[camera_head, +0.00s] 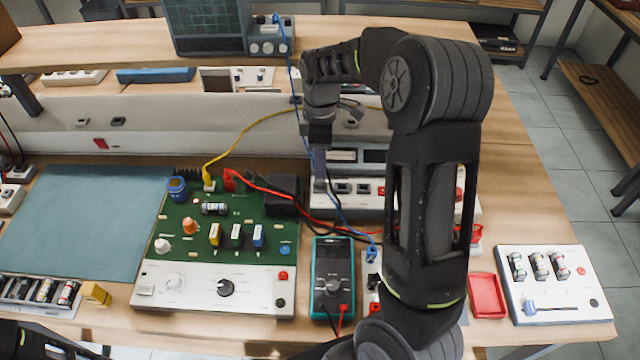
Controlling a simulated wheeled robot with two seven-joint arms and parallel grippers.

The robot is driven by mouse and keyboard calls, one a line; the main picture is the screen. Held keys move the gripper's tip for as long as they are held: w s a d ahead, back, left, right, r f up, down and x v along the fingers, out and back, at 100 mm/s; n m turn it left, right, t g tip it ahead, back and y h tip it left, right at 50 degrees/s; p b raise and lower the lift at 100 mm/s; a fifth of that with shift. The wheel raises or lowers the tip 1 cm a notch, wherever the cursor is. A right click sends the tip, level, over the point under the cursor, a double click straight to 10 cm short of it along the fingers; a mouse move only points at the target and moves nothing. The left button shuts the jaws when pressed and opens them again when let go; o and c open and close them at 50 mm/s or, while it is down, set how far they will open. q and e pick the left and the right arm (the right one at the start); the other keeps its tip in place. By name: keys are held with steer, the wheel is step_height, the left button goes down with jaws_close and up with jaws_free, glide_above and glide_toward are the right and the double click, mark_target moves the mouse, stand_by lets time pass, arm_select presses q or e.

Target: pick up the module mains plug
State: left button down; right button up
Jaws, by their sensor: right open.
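My right arm reaches up from the bottom and bends left over the bench. Its gripper (318,178) points down in front of the grey instrument and above the white socket strip (345,188). It is open, and I see nothing between its fingers. I cannot single out the module mains plug; the arm and gripper cover part of this area. Black and red leads run beside the strip. A dark piece of my left arm shows at the bottom left; its gripper is out of view.
A green circuit board (190,235) with a white control panel stands left of a teal multimeter (333,270). A red tray (487,296) and a white module (547,262) lie at right. An oscilloscope (205,25) stands on the shelf. The blue-green mat (85,220) is mostly clear.

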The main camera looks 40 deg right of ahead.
mark_target(320, 183)
steer(key=shift+f, duration=0.25)
step_height(320, 183, down, 5)
steer(key=b, duration=0.3)
steer(key=shift+a+f+b, duration=0.1)
steer(key=shift+f+b, duration=0.05)
steer(key=shift+b, duration=0.2)
jaws_close()
stand_by(0.5)
